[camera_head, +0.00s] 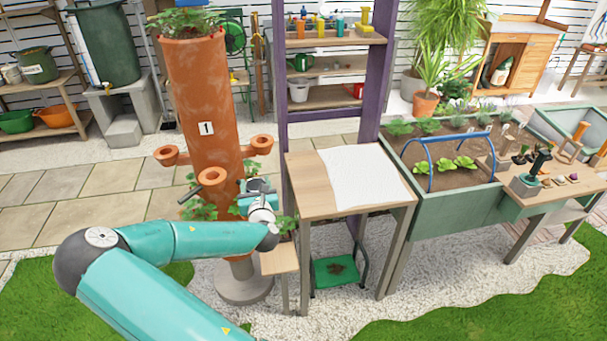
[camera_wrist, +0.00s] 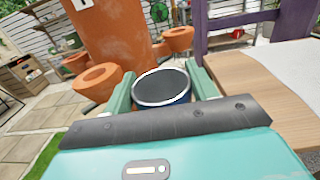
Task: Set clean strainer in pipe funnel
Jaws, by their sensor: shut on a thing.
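My gripper (camera_head: 258,188) is shut on a round strainer (camera_wrist: 162,88), which has a silver rim, a dark grey top face and a dark blue side. In the wrist view the green fingers of my gripper (camera_wrist: 161,84) press on its left and right sides. A terracotta pipe (camera_head: 200,100) with a "1" label stands upright just behind. Its funnel-like cups stick out at the left (camera_head: 166,155), right (camera_head: 260,145) and front (camera_head: 212,177). The strainer is held beside the pipe, apart from the front cup (camera_wrist: 97,80) and the right cup (camera_wrist: 178,38). Which cup is the funnel I cannot tell.
A wooden table (camera_head: 312,200) with a white cloth (camera_head: 365,178) stands close to the right of my gripper. A small low shelf (camera_head: 280,260) is below. A purple rack (camera_head: 375,75) is behind the table. A green planter (camera_head: 450,210) is farther right.

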